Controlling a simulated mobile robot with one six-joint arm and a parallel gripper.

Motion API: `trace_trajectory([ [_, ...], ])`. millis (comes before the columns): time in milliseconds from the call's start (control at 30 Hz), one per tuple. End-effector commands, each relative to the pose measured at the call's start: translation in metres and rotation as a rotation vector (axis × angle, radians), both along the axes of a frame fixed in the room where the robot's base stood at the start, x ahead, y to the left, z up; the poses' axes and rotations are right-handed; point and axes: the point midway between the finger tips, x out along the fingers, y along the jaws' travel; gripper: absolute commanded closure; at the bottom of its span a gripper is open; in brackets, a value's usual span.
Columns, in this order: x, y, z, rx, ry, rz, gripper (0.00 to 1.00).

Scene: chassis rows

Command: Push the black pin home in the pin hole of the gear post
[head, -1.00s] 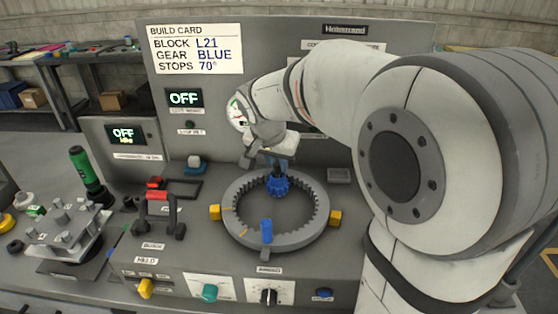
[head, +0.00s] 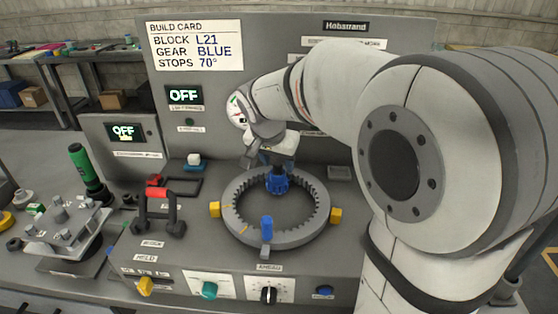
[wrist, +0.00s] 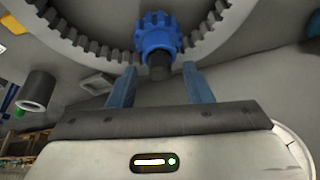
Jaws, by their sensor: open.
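The blue gear (head: 277,185) sits at the back inside the toothed ring (head: 238,228), against its teeth. It also shows in the wrist view (wrist: 157,32). A dark round stub (wrist: 160,66) sticks out from the gear's middle toward my gripper. I cannot tell whether it is the black pin or the end of the gear post. My gripper (wrist: 160,72) is open, with one finger to each side of the stub and a gap on both sides. In the head view my gripper (head: 277,161) is just above the gear. The pin hole cannot be made out.
A blue peg (head: 266,228) stands at the ring's front, and yellow blocks (head: 214,209) flank the ring. A red-topped handle (head: 158,205) stands to the left. The upright back panel (head: 230,95) is close behind my gripper. The ring's middle is clear.

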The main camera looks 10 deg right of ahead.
Motion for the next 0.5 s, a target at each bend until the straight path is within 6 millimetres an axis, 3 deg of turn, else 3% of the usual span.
trace_trajectory([
  [167,-0.003,0.003,0.012,0.000,-0.003,0.001,0.55],
  [500,-0.022,0.015,0.062,0.000,-0.002,0.002,0.55],
])
